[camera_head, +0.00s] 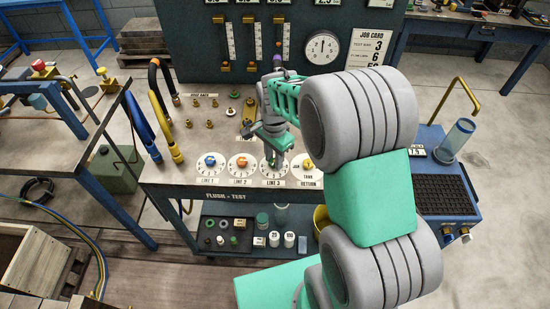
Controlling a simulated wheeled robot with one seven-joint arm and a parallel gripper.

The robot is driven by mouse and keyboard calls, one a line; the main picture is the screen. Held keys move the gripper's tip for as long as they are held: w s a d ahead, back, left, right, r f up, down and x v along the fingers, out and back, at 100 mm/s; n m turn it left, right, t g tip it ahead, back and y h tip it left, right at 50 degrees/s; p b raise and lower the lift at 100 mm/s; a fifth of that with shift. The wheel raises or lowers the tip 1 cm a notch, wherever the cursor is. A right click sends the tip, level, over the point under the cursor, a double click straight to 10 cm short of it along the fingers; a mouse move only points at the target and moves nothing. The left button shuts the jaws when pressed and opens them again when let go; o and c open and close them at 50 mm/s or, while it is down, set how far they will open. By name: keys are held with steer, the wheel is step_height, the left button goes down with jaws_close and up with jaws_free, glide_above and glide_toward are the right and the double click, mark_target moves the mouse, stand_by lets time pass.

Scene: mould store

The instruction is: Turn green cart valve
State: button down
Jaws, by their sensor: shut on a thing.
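The test cart (165,173) has a row of round white dials on its front top edge. The LINE 3 dial (266,177) lies directly under my gripper (277,160), which points down and is shut on that dial's valve handle. The handle is mostly hidden by the fingers, so its colour and angle cannot be told. The LINE 1 valve (210,160) is blue, the LINE 2 valve (241,161) orange and the TANK RETURN valve (308,164) yellow. My arm covers part of the cart's right side.
Black, blue and yellow hoses (165,125) rise at the cart's left. A panel with a gauge (322,47) stands behind. Bottles and fittings stand on the lower shelf (215,262). A blue trolley (452,200) with a clear cylinder (455,139) is at right.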

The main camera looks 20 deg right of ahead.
steer(key=shift+d, duration=0.15)
steer(key=c, duration=1.3)
jaws_free()
steer(key=shift+d, duration=0.1)
steer(key=shift+o, duration=1.1)
steer(key=shift+a, duration=0.2)
step_height(320, 180, up, 8)
steer(key=shift+f+b, duration=0.1)
steer(key=shift+b, duration=0.4)
